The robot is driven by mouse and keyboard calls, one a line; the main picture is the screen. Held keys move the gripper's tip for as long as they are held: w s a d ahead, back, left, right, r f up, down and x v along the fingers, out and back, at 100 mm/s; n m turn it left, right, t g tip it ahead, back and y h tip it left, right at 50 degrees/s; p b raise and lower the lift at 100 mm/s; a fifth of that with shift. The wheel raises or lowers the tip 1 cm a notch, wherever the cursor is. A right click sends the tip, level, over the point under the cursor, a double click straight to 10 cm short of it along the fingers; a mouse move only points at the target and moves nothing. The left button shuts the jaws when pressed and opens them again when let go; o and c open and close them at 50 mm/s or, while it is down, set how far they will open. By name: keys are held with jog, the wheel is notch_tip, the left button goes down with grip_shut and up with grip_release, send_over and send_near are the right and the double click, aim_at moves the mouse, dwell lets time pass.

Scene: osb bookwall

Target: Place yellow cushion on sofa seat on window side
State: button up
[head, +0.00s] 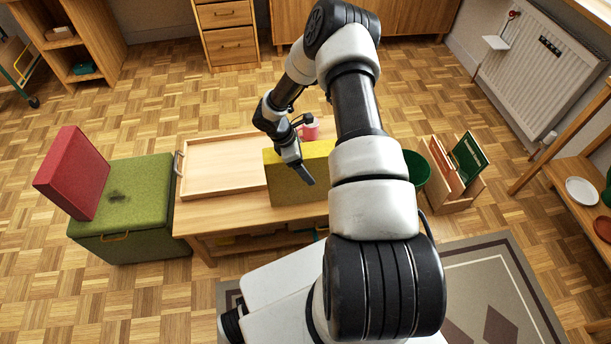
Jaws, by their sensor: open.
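The yellow cushion (284,188) stands on edge on a low wooden table (225,222), just right of the wooden tray. My arm hides its right part. No sofa shows clearly in this view.
A wooden tray (222,166) lies on the table, with a pink object (310,131) behind. Left is a green box (150,205) bearing a red cushion (78,175). Right are a green container (416,169) and wooden rack (456,202). Floor beyond the table is clear.

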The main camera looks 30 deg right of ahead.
dwell(0.3)
jog(key=c, duration=1.8)
jog(key=shift+r, duration=0.1)
jog(key=shift+c, duration=0.7)
